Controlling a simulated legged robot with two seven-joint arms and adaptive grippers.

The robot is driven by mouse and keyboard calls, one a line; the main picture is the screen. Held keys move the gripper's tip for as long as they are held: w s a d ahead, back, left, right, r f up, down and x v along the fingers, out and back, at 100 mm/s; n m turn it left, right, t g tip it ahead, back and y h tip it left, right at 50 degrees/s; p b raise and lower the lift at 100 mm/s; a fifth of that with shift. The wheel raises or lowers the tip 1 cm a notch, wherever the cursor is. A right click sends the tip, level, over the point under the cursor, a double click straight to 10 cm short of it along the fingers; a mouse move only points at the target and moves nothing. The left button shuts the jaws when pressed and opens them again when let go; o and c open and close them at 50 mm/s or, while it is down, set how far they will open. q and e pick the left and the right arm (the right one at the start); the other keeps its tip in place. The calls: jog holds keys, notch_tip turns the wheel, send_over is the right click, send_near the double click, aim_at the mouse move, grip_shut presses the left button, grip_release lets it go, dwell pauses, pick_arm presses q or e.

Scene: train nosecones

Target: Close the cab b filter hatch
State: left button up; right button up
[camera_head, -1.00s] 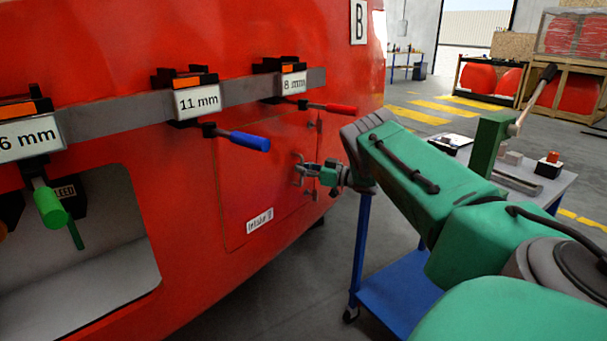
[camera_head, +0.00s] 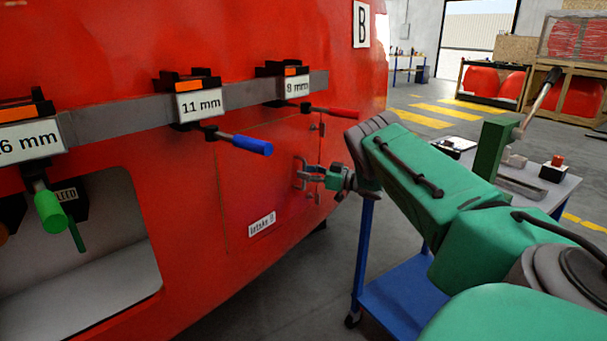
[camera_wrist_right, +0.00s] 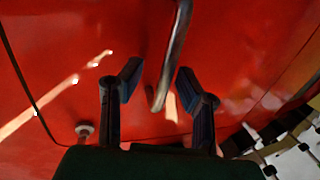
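The hatch (camera_head: 262,190) labelled "Intake B" is a red panel in the red nosecone, and it looks about flush with the body around it. Its metal handle (camera_head: 299,171) is near the panel's right side. My right gripper (camera_head: 309,174) is at the handle, reaching in from the right. In the right wrist view, the handle (camera_wrist_right: 174,55) runs between two spread fingers, with gaps on both sides; the gripper (camera_wrist_right: 158,81) is open. My left gripper is not in view.
A blue tool (camera_head: 245,143) and a red tool (camera_head: 333,111) hang from the rail above the hatch and jut out. A blue cart (camera_head: 400,297) stands beneath my right arm.

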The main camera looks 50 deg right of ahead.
jog(key=v, duration=0.6)
jog(key=shift+s+d+f, duration=0.2)
jog(key=shift+d+f, duration=0.1)
jog(key=shift+d, duration=0.05)
jog(key=shift+a+r, duration=0.1)
jog(key=shift+a, duration=0.05)
